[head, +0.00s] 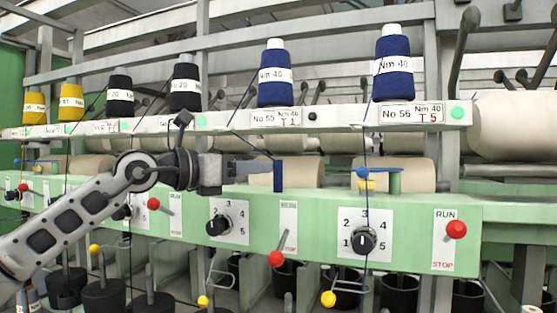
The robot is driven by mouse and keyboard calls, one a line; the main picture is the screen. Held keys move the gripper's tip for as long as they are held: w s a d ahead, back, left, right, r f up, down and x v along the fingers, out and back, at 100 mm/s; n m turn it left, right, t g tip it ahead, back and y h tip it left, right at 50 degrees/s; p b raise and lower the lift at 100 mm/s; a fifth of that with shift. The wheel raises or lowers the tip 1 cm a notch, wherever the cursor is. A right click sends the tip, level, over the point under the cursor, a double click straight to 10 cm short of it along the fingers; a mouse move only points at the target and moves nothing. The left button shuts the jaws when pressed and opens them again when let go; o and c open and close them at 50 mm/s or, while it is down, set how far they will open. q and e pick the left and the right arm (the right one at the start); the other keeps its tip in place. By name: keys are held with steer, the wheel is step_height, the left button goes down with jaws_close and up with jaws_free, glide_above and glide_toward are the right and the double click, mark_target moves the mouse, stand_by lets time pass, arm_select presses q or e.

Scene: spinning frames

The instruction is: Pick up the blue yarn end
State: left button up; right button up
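Two blue yarn cones stand on the upper rail: one above the label No 55 (275,80) and one above No 56 (393,68). From the No 56 side a thin dark yarn (366,205) hangs down past the front of the green panel. Near No 55 a thin dark strand (245,142) slants down right toward my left gripper. I cannot make out a loose blue yarn end. My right gripper is out of view.
The green panel carries dials (364,240), a red RUN/STOP lever (456,230) and a red-knobbed lever (276,259). A blue-knobbed guide (362,172) sits right of my gripper. Black and yellow cones stand at left. Dark cans stand below.

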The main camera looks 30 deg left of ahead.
mark_target(278, 192)
arm_select(q)
steer(key=shift+f+p+x, duration=0.15)
steer(key=shift+p+x, duration=0.55)
steer(key=shift+x, duration=0.85)
steer(key=shift+f+p+x, duration=0.1)
steer(key=shift+p+x, duration=0.55)
steer(key=shift+x, duration=0.9)
steer(key=shift+a, duration=0.1)
jaws_close()
